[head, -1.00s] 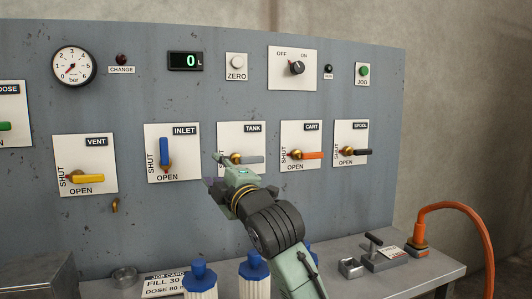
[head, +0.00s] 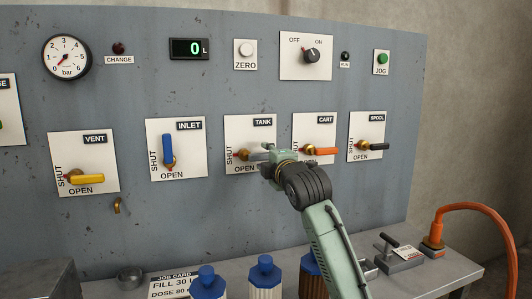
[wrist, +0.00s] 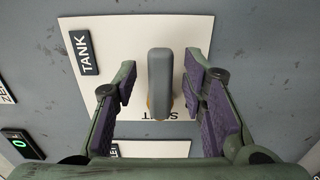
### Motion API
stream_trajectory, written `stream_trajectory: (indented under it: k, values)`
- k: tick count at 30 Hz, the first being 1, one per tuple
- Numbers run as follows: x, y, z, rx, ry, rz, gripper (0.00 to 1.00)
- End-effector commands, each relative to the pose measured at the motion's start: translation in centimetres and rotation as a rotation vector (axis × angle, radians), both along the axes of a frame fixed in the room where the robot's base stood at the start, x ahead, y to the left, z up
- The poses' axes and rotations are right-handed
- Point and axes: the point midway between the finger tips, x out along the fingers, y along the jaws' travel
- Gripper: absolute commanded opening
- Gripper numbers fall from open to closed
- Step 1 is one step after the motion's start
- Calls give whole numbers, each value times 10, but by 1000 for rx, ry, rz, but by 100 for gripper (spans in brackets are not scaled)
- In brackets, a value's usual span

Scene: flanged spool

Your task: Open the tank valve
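The tank valve has a grey lever (head: 256,157) on a white plate (head: 236,127) labelled TANK. The lever lies level, pointing right from its brass hub, alongside the word OPEN; SHUT runs up the plate's left side. My gripper (head: 270,153) is at the lever's right end and hides part of it. In the wrist view the lever (wrist: 160,85) stands between the two purple-padded fingers of my gripper (wrist: 160,82). The fingers are open, with a gap visible on each side of the lever.
The cart valve's orange lever (head: 322,151) is just right of my gripper. The inlet valve's blue lever (head: 168,150) stands upright to the left. Blue-capped bottles (head: 265,275) and a job card (head: 172,283) are on the bench below. The display (head: 189,49) reads 0 L.

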Motion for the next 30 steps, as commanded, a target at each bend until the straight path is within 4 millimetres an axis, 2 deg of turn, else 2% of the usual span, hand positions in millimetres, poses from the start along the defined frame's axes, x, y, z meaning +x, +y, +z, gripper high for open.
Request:
stream_trajectory:
  k: [4,13,30]
  values:
    - [9,4,0,-1,1,1,38]
    - [11,4,0,-1,0,0,38]
    - [11,4,0,-1,0,0,0]
